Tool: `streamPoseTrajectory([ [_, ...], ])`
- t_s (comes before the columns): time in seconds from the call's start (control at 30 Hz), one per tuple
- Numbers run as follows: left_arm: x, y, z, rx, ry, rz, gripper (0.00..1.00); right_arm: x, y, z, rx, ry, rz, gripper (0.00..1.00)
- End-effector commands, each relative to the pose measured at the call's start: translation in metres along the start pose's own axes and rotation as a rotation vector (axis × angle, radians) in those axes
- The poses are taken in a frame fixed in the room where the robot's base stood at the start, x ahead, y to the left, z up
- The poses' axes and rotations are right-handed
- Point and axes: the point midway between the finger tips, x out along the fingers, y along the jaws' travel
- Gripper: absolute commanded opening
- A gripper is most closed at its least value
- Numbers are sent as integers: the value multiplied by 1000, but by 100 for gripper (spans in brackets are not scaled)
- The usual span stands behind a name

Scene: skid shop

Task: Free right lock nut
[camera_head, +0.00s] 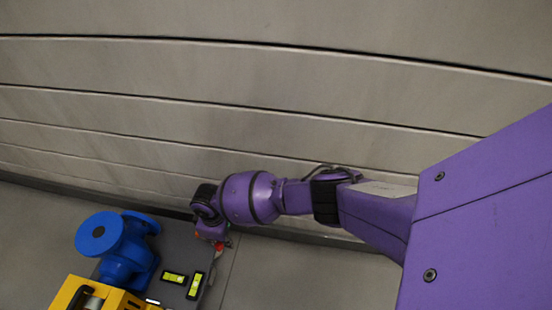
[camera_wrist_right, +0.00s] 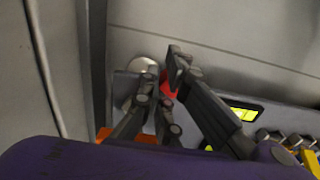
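My right gripper (camera_wrist_right: 164,72) reaches down at the right edge of the grey skid plate (camera_head: 187,245). In the right wrist view its two dark fingers are drawn near each other with a narrow gap. A small red part (camera_wrist_right: 169,84) shows between and behind the fingertips; in the head view it is the red spot (camera_head: 219,246) just below the gripper. Whether the fingers touch it is unclear. A round pale metal disc (camera_wrist_right: 141,68) is behind the left finger. I cannot make out the lock nut for certain. My left gripper is not in view.
A blue pump (camera_head: 125,260) and a yellow machine (camera_head: 85,296) stand on the skid at the left. Two yellow-green spirit levels (camera_head: 175,277) lie near the gripper. A ribbed grey wall (camera_head: 250,130) is close behind. The floor (camera_head: 290,280) to the right is clear.

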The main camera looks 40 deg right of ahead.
Motion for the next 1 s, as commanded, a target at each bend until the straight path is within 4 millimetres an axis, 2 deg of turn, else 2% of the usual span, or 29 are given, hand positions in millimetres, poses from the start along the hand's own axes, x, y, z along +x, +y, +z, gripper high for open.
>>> streamPoseTrajectory([
  [0.3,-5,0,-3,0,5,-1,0,3,-20,0,-2,-13,-8,0],
  [0.63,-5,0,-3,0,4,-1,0,3,-20,-2,-2,-10,-5,0],
  [1.0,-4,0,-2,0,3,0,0,-1,-25,-18,-1,-4,-1,0],
])
